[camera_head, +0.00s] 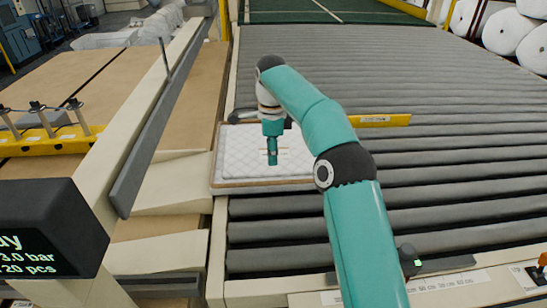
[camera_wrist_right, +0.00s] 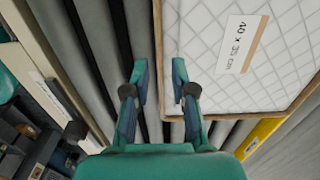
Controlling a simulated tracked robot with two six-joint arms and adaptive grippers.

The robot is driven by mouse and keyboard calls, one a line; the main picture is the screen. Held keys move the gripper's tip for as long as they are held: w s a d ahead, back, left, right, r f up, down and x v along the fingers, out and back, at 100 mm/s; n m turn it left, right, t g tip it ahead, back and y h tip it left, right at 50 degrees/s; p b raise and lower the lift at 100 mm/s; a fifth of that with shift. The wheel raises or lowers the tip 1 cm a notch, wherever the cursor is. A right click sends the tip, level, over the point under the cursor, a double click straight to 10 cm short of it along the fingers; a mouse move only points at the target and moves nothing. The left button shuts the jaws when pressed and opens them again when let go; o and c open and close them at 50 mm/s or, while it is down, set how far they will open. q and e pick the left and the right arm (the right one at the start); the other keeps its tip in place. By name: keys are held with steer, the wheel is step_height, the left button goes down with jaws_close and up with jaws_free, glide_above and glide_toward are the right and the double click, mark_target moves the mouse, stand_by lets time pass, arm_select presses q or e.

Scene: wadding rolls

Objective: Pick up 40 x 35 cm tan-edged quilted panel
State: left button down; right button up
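The quilted panel (camera_head: 238,150) is white with a tan edge and lies flat at the left side of the roller bed. In the right wrist view the same panel (camera_wrist_right: 205,62) fills the upper right, with a label (camera_wrist_right: 243,44) reading 40 x 35 cm. My right gripper (camera_head: 272,160) points down over the panel, hiding part of it. In the wrist view the right gripper (camera_wrist_right: 159,72) is open and empty, its fingers either side of the panel's tan edge line. Its height above the panel is unclear. My left gripper is out of view.
Grey rollers (camera_head: 440,160) spread to the right, mostly bare. A yellow bar (camera_head: 385,120) lies behind the panel to the right. A grey rail (camera_head: 160,120) on a cream beam runs along the left. A display box (camera_head: 45,235) is front left.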

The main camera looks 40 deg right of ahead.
mark_target(271, 181)
step_height(271, 181, down, 3)
steer(key=shift+s+f, duration=0.15)
steer(key=shift+f, duration=0.05)
steer(key=shift+a+f, duration=0.15)
steer(key=shift+f, duration=1.25)
steer(key=shift+a+f, duration=0.15)
steer(key=shift+f, duration=1.2)
jaws_close()
